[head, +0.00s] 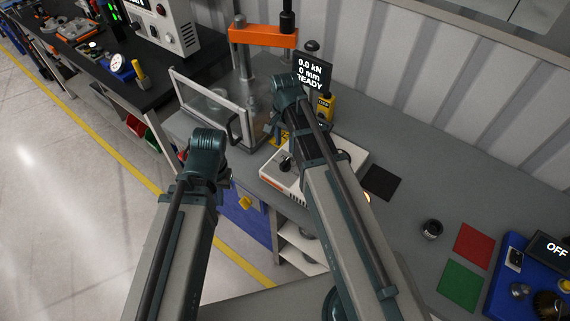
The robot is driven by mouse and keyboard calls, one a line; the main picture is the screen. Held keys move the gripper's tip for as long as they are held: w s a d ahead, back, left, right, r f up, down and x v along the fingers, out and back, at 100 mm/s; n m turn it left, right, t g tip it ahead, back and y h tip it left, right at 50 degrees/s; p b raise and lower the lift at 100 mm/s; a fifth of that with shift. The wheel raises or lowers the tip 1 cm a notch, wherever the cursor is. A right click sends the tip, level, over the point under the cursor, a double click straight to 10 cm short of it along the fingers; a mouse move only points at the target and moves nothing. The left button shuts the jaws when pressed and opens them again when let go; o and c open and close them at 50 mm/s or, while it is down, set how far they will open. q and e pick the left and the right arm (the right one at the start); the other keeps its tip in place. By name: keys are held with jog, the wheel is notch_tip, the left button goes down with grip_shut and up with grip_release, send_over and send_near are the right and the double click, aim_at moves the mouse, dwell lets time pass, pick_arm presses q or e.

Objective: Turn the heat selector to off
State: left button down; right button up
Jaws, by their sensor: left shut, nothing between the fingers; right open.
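A white unit with an orange stripe (277,184) stands on the grey bench, with a black knob (285,163) on its front. A blue unit (510,292) at the right edge has a display (553,247) reading OFF and a dark knob (550,305), cut by the frame. I cannot tell which knob is the heat selector. My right arm crosses over the white unit and hides part of it. My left arm ends left of the white unit, beyond the bench's front edge. The fingers of both grippers are hidden behind my arms.
A press with an orange crossbeam (263,36) and a clear guard (212,105) stands behind. Its display (312,74) reads READY. A black pad (381,182), a dark cup (431,229), a red pad (473,243) and a green pad (461,285) lie rightward, with bare bench between.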

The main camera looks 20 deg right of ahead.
aim_at(285, 161)
notch_tip(285, 161, down, 9)
jog(key=b, duration=0.7)
jog(key=shift+r+b, duration=0.1)
jog(key=shift+b, duration=0.2)
jog(key=shift+r, duration=0.1)
jog(key=shift+c, duration=0.3)
grip_shut()
